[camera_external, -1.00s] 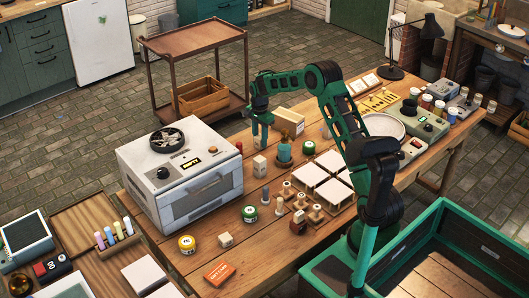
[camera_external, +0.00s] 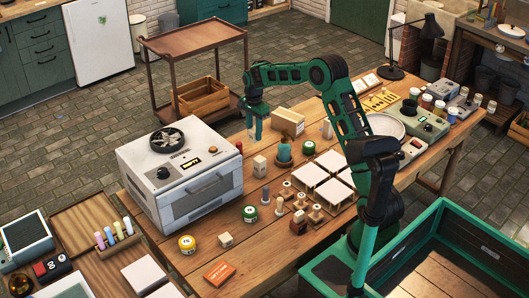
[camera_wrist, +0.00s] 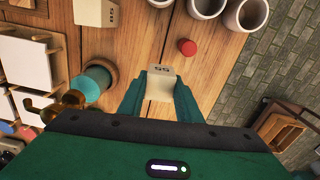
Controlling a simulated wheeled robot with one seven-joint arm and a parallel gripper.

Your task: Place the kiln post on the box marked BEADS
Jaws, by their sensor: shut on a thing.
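My gripper (camera_external: 255,132) hangs above the table between the white kiln and the cardboard box. In the wrist view its green fingers (camera_wrist: 160,95) are shut on a pale cream block with dark digits on its end, which looks like the kiln post (camera_wrist: 160,86). In the external view the held post is mostly hidden by the fingers. A cardboard box (camera_external: 288,122) with a small label stands to the right of my gripper; I cannot read whether it says BEADS. A similar pale block (camera_external: 259,166) stands on the table below; it also shows in the wrist view (camera_wrist: 96,12).
The white kiln (camera_external: 180,171) stands at the left. In the wrist view, pale cups (camera_wrist: 205,7) and a red knob-like thing (camera_wrist: 187,47) are close to the post.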

